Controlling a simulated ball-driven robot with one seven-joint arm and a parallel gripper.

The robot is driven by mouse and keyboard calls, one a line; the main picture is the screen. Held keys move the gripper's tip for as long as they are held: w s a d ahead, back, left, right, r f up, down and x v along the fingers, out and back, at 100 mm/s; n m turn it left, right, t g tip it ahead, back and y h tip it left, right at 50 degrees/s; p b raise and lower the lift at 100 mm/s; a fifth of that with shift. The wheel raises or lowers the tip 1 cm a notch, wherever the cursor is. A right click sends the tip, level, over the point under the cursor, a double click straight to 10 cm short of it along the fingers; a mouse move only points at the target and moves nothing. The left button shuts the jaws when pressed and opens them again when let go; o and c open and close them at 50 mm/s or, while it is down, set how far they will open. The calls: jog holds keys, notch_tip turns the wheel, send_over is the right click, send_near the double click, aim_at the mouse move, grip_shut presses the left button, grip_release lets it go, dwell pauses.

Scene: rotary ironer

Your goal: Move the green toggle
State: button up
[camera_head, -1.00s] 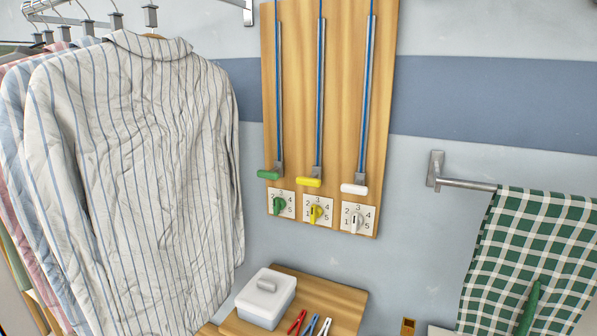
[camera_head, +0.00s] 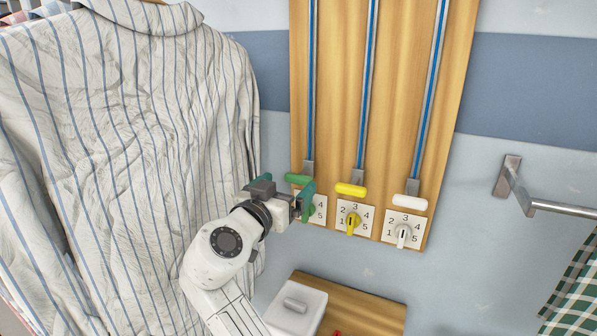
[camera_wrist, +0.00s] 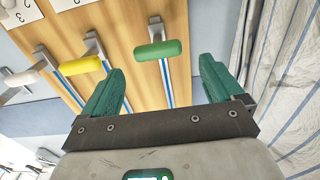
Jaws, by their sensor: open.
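A green slider handle (camera_head: 298,179) sits at the bottom of the left track on a wooden wall board. A green knob (camera_head: 309,211) on a numbered dial is just below it, mostly hidden by my gripper. My gripper (camera_head: 284,196) is open in front of the board's lower left part, close to the handle. In the wrist view the green handle (camera_wrist: 158,50) appears ahead, between the two green fingers of my gripper (camera_wrist: 158,82). It looks just beyond the fingertips, and I see no contact. The green knob does not show clearly in the wrist view.
A yellow handle (camera_head: 351,189) and a white handle (camera_head: 410,201) sit to the right, above a yellow knob (camera_head: 352,223) and a white knob (camera_head: 403,236). A striped shirt (camera_head: 130,130) hangs close left of my arm. A white lidded box (camera_head: 296,306) stands below.

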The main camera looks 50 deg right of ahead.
aim_at(296, 178)
jog(key=p+x, duration=0.1)
jog(key=x, duration=0.5)
jog(key=shift+s, duration=0.1)
